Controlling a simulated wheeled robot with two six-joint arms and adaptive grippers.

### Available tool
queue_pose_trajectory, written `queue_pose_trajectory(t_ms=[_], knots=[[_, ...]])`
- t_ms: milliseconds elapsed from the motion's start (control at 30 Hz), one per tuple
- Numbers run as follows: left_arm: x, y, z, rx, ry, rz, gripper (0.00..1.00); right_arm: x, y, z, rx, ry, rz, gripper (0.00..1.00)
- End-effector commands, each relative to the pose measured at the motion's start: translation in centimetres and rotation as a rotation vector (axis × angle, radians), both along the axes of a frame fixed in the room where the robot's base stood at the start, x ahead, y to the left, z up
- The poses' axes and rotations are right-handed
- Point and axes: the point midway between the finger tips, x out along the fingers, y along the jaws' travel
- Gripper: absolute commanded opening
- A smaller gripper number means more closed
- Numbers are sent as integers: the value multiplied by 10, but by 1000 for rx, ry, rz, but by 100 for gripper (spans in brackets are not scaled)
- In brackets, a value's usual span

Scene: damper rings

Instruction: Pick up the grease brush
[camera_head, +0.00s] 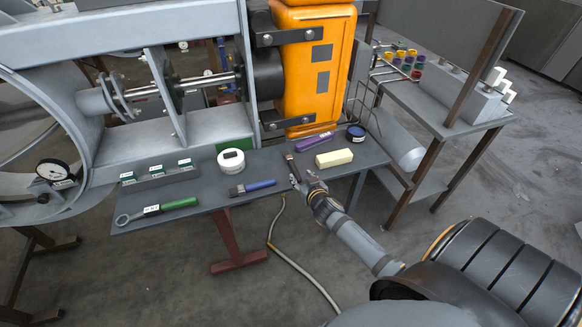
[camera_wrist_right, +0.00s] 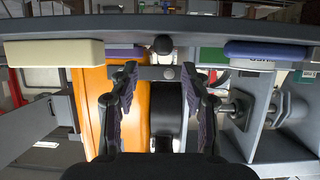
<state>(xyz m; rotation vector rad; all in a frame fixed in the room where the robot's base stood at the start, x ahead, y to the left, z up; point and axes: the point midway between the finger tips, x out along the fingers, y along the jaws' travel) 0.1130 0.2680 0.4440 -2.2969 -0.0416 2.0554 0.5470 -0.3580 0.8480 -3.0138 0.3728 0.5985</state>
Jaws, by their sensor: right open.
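A slim dark brush-like tool (camera_head: 291,159), most likely the grease brush, lies on the grey bench near its front edge. Its round black end (camera_wrist_right: 162,45) points at the right wrist camera. My right gripper (camera_head: 303,181) is open at the bench's front edge, in line with this tool. In the right wrist view the open fingers (camera_wrist_right: 162,105) stand either side of the picture's middle, with the black end ahead, between and above them; no contact shows. A blue-handled tool (camera_head: 256,186) with a dark flat head lies to the left. My left gripper is not in view.
A cream block (camera_head: 334,158), a purple tool (camera_head: 314,142) and a dark round tin (camera_head: 356,133) are to the right. A white round tub (camera_head: 231,161) and a green-handled wrench (camera_head: 170,206) are to the left. An orange housing (camera_head: 312,70) stands behind the bench.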

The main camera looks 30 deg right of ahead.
Motion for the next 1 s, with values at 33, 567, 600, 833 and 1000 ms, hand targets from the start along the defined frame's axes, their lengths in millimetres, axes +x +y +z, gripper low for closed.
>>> queue_pose_trajectory(t_ms=[33, 567, 600, 833, 1000], knots=[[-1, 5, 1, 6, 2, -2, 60, 3, -1, -1, 2, 1, -1, 47], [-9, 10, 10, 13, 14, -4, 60, 50, -9, -22, 0, 1, 0, 47], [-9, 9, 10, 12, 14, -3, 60, 52, -9, -22, 0, 0, 1, 47], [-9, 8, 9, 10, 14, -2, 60, 52, -9, -23, 0, 1, 1, 43], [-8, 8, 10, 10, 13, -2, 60, 51, -9, -23, 1, 1, 1, 20]])
